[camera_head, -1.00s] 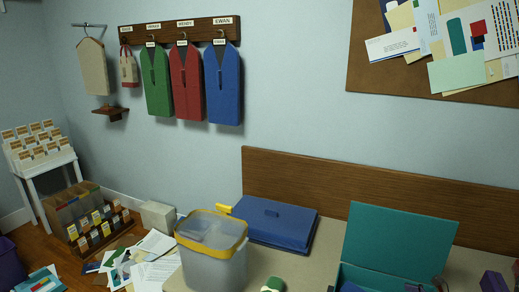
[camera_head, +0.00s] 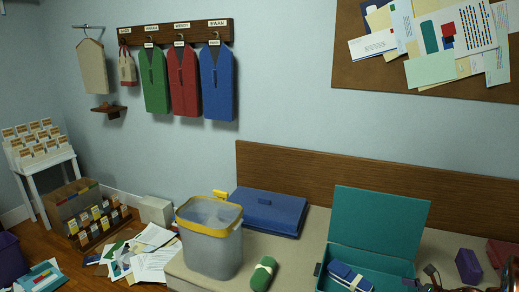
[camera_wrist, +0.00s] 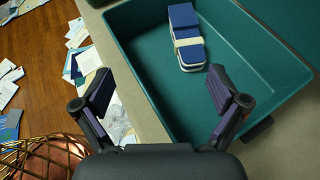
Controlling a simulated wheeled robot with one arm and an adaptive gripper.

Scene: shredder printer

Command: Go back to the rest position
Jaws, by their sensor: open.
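My gripper (camera_wrist: 168,107) is open and empty in the wrist view. Its two fingers are spread apart above the near part of an open teal box (camera_wrist: 245,45). Inside the box lies a blue bundle with a light band (camera_wrist: 186,38), beyond the fingertips and apart from them. In the head view the teal box (camera_head: 378,215) stands with its lid up on the bench, and the blue bundle (camera_head: 349,277) lies in it. A small part of my arm shows at the lower right of the head view; the gripper itself is not clearly seen there.
A grey bin with a yellow rim (camera_head: 210,245), a green banded bundle (camera_head: 263,274), a blue case (camera_head: 268,212) and a purple block (camera_head: 468,266) are on the bench (camera_head: 300,250). Papers (camera_head: 150,255) lie on the floor at left. A wire basket (camera_wrist: 45,160) shows in the wrist view.

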